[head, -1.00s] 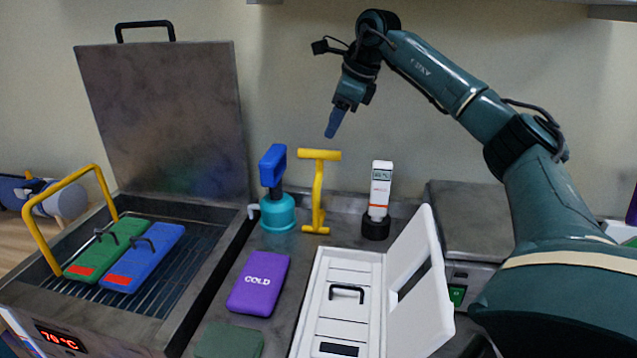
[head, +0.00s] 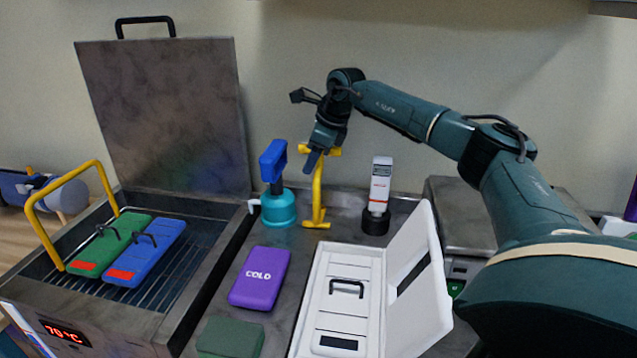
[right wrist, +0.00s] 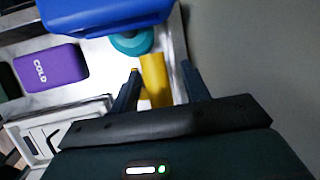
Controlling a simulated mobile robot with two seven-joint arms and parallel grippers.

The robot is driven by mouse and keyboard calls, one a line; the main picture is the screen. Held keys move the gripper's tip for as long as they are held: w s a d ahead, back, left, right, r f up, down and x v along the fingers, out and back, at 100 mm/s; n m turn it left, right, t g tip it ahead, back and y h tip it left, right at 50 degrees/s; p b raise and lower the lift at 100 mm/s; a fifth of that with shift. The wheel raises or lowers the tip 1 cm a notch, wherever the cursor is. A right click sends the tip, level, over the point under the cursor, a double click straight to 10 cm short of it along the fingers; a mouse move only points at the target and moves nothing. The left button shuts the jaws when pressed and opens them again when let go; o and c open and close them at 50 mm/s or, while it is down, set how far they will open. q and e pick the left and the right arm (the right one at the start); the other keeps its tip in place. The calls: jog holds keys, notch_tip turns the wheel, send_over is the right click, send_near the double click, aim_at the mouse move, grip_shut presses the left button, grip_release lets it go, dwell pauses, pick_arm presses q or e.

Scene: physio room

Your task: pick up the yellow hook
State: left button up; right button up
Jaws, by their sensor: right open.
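The yellow hook (head: 317,205) stands upright on the grey counter, between the blue-and-teal device and the white bottle. My right gripper (head: 313,160) is in front of its top and hides part of the crossbar. In the right wrist view, the yellow hook (right wrist: 155,80) shows between the two spread fingers of my right gripper (right wrist: 161,71). The fingers are open, and I cannot tell whether either touches it. My left gripper is not in view.
A blue-handled teal device (head: 278,206) stands close left of the hook. A white bottle (head: 380,188) in a black base stands to its right. In front are a purple cold pack (head: 260,278) and an open white box (head: 374,258). A heater with raised lid (head: 165,115) is at left.

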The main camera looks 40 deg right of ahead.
grip_shut()
dwell(0.5)
